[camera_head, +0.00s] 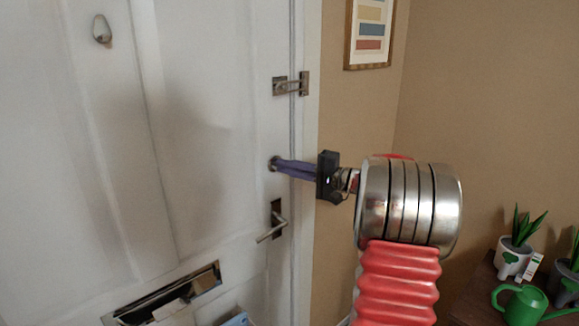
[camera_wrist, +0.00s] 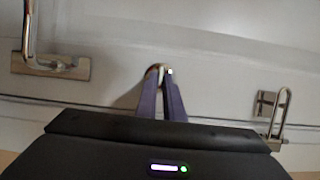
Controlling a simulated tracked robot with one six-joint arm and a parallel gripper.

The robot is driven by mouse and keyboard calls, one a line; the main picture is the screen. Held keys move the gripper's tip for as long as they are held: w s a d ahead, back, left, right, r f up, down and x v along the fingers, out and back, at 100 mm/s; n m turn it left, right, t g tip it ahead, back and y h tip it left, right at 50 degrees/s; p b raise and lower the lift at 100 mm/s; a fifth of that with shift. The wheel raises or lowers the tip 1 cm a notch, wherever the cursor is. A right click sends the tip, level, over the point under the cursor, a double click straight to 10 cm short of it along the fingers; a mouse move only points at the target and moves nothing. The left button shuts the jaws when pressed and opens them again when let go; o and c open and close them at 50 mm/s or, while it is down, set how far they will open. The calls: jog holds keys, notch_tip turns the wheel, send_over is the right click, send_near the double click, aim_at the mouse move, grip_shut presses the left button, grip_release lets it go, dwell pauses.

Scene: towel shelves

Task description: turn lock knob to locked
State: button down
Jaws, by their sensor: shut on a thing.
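The lock knob (camera_head: 272,163) is a small metal piece on the white door (camera_head: 215,120), near its right edge and above the lever handle (camera_head: 277,224). My gripper (camera_head: 277,164) reaches it from the right with purple fingers, and they are shut on the knob. In the wrist view, the knob (camera_wrist: 155,72) shows between the purple fingertips (camera_wrist: 162,80), which stand close together. The fingers hide much of the knob, and I cannot tell which way it is turned.
A metal latch (camera_head: 291,84) sits above the knob; it also shows in the wrist view (camera_wrist: 275,112). A mail slot (camera_head: 165,295) with papers is low on the door. A green watering can (camera_head: 521,304) and potted plants (camera_head: 513,255) stand at right. A framed picture (camera_head: 370,32) hangs on the wall.

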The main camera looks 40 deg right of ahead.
jog(key=shift+a+r, duration=0.15)
jog(key=shift+r, duration=0.1)
jog(key=c, duration=2.2)
grip_release()
jog(key=o, duration=0.3)
jog(key=shift+f, duration=0.1)
jog(key=shift+o, duration=0.2)
jog(key=shift+s, duration=0.1)
jog(key=v, duration=1.3)
jog(key=shift+s+d, duration=0.3)
